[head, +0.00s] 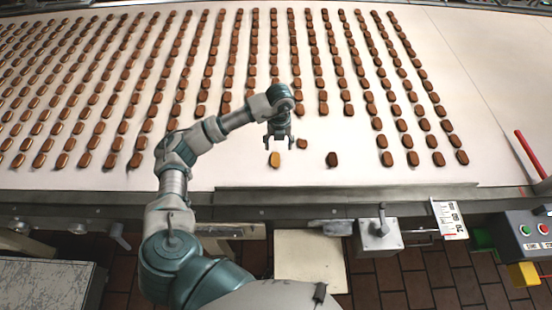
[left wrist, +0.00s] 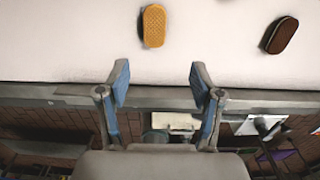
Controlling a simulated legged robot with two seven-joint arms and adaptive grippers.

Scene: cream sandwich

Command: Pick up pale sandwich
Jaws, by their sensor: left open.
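The pale sandwich (head: 274,159) is a golden-tan oval lying flat on the white belt, near its front edge. It also shows in the left wrist view (left wrist: 154,26) at the top, left of centre, lighter than the brown one. My left gripper (head: 277,138) is above the belt with its fingers pointing down, close to the pale sandwich in the head view. In the left wrist view its two blue-padded fingers (left wrist: 159,88) are spread with nothing between them, and the sandwich lies beyond the tips. My right gripper is not in view.
A dark brown sandwich (head: 332,159) lies to the right, and another brown one (head: 302,144) sits beside my gripper. Many rows of brown sandwiches cover the white belt (head: 235,172) behind. A dark rail (head: 350,198) runs along the front edge. A control box (head: 527,236) stands at the right.

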